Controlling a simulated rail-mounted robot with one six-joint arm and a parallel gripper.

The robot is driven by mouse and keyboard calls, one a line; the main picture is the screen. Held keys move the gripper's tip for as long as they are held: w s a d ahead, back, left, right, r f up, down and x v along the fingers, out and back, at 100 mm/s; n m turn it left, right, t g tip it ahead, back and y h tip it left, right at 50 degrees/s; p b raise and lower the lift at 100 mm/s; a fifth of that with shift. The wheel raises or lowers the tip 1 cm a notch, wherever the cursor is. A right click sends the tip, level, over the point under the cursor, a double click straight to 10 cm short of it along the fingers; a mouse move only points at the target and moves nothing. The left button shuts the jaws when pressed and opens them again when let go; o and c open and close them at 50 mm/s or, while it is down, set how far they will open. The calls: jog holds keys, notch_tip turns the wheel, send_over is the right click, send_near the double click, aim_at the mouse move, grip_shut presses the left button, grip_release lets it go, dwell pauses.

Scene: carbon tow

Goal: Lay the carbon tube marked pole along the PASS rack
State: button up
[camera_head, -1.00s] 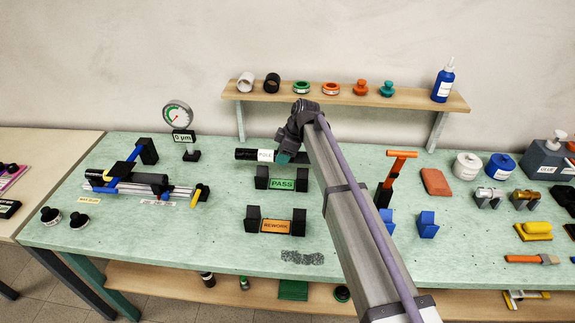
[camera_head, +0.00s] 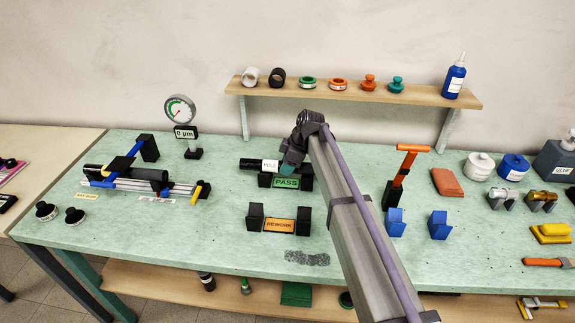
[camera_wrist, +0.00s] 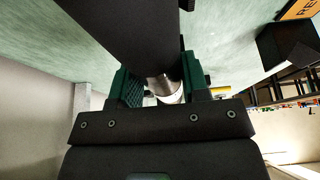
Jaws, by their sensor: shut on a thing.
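The black carbon tube (camera_head: 249,163) has a white label reading POLE and lies roughly level in the head view. My gripper (camera_head: 292,165) is shut on it to the right of the label. The PASS rack (camera_head: 286,183) has two black posts with a green sign between them. The tube is at the height of the post tops, its left end sticking out past the left post. I cannot tell whether it touches the rack. The tube's right part is hidden behind my gripper and arm. In the wrist view the dark tube (camera_wrist: 125,35) runs between the green fingers (camera_wrist: 160,90).
The REWORK rack (camera_head: 279,225) stands empty in front of the PASS rack. A measuring fixture (camera_head: 140,182) with a dark tube and a dial gauge (camera_head: 181,110) stand to the left. Blue holders (camera_head: 395,222) and an orange-handled tool (camera_head: 402,175) are on the right. A shelf (camera_head: 420,97) runs behind.

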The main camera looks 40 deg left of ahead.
jog(key=shift+f+b, duration=0.55)
jog(key=shift+f, duration=0.05)
dwell(0.3)
jog(key=o, duration=1.6)
notch_tip(320, 180, up, 7)
jog(key=p, duration=0.7)
jog(key=shift+r, duration=0.15)
